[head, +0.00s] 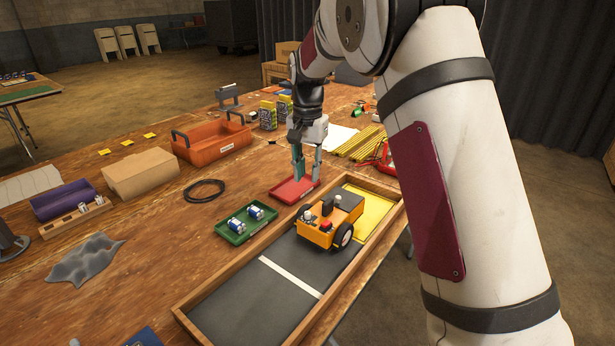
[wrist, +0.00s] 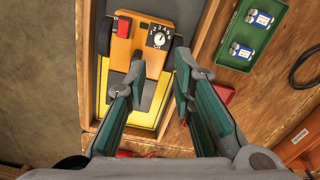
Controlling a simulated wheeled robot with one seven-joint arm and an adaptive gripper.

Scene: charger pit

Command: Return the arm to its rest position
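My gripper (head: 306,172) hangs at the end of my extended arm over the table, pointing down at the small red tray (head: 285,192). In the wrist view my gripper (wrist: 160,78) has its two green-padded fingers apart with nothing between them. The orange wheeled robot (head: 318,236) stands in the wood-framed pit, to the right of and nearer than the gripper. In the wrist view the orange robot (wrist: 137,48) shows a dial and a red block beyond the fingertips. I cannot tell whether the fingertips touch the red tray.
A green tray (head: 230,239) with two blue-white cells sits left of the pit frame (head: 245,257). Behind are an orange toolbox (head: 212,146), a cardboard box (head: 140,172) and yellow-black boxes (head: 268,115). A black cable loop (head: 204,190) lies on the table.

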